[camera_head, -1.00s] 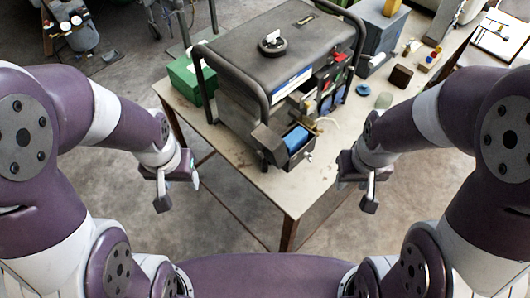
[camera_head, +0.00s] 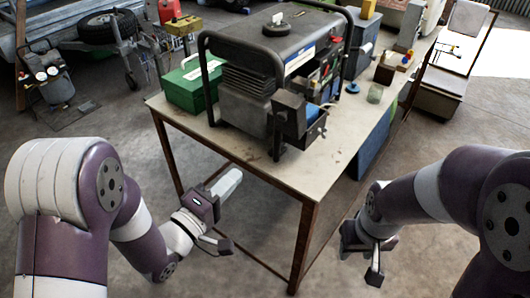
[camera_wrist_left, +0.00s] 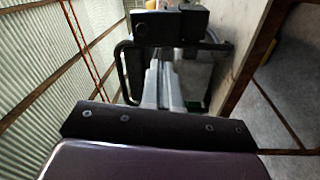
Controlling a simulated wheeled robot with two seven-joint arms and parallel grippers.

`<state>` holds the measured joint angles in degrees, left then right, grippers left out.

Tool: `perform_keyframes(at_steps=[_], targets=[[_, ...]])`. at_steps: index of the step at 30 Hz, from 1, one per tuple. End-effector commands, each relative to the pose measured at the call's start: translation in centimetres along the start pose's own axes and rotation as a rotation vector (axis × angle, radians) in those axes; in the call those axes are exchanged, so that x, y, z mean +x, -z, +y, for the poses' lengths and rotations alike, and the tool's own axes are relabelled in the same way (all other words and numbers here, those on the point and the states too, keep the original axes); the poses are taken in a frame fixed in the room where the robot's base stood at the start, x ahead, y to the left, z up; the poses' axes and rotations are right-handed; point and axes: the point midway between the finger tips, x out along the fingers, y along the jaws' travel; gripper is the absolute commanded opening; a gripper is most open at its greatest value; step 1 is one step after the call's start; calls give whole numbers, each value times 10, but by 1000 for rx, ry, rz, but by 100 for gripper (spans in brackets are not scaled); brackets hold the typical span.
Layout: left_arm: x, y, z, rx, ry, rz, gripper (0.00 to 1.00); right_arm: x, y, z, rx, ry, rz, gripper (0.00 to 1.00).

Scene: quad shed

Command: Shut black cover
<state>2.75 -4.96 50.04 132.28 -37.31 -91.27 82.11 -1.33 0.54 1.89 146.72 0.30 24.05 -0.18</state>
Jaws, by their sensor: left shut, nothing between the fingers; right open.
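The black cover (camera_head: 287,114) is a dark panel on the front of a grey generator (camera_head: 243,92) on the table. It stands open, raised beside a small dark bin (camera_head: 313,128) with something blue in it. My left gripper (camera_head: 234,174) is shut and empty. It is left of the table's front edge, well apart from the cover. In the left wrist view its grey fingers (camera_wrist_left: 162,88) lie side by side and point toward a dark box-like part between black bars.
The table (camera_head: 255,160) has a bare front strip, and its front leg (camera_head: 303,240) stands between my grippers. A green box (camera_head: 192,84) sits left of the generator. A glass jar (camera_head: 375,93) and small items are at right. The generator's tubular frame bars stick up around it.

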Motion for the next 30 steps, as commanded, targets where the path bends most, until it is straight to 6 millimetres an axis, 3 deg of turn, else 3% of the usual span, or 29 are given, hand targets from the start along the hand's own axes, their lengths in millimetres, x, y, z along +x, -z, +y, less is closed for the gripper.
perform_keyframes(at_steps=[1,3,8,24,30], targets=[[0,0,15,-66,-68,-5,0,-1,0,0,0,0,0,43],[0,1,26,-142,-122,-6,0,-1,0,0,0,0,0,43],[15,1,30,-172,-124,-10,0,-4,1,0,0,0,0,43],[122,2,43,-170,-122,-5,0,-21,3,0,0,0,-1,43],[137,3,43,-169,-120,-4,0,-23,3,0,0,0,-1,43]])
